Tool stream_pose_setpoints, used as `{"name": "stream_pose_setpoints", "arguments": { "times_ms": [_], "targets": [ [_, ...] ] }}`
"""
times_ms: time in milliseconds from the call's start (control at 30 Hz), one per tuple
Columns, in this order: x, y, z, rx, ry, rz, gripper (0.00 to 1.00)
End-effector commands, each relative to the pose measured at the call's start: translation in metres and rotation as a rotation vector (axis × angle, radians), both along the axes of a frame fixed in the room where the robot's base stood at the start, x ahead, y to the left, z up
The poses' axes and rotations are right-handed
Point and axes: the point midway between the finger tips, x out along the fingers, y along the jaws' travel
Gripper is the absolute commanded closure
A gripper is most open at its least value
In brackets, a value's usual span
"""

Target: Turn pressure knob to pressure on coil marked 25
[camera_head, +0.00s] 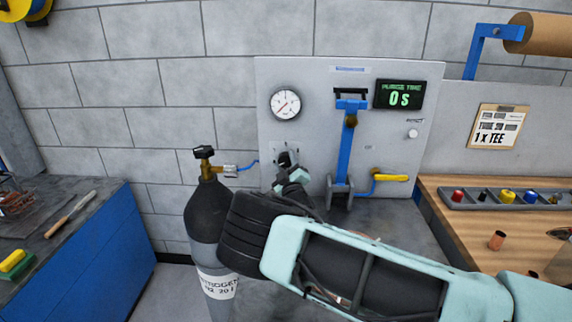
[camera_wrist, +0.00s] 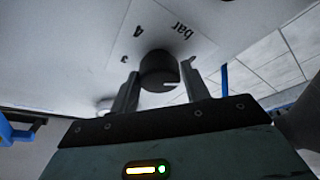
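The pressure knob (camera_wrist: 159,70) is a dark round knob on a pale plate with "bar" and the digits 4 and 3 beside it in the wrist view. A light mark shows on its face edge. My gripper (camera_wrist: 160,80) has one finger on each side of the knob, with a narrow gap showing at each side. In the head view my gripper (camera_head: 287,172) is at the panel and hides most of the knob. The round gauge (camera_head: 285,104) is above it; its reading is too small to tell. I cannot make out a coil marked 25.
A dark nitrogen cylinder (camera_head: 208,215) stands left of the panel (camera_head: 330,75), close to my arm. A blue lever (camera_head: 346,150) and yellow handle (camera_head: 390,177) are on the right. The purge display (camera_head: 398,94) reads 0 s. A wooden bench (camera_head: 470,235) is further right.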

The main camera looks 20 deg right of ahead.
Motion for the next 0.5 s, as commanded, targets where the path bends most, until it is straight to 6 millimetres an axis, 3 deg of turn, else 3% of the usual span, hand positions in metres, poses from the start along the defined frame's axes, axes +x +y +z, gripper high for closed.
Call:
{"name": "stream_pose_setpoints", "arguments": {
  "times_ms": [33,100,500],
  "targets": [
    [-0.0001,0.0002,0.0001,0.0,0.0,0.0,0.69],
    [-0.0001,0.0002,0.0001,0.0,0.0,0.0,0.8],
    [0.0,0.0001,-0.0037,0.063,-0.021,0.0,0.8]
  ]
}}
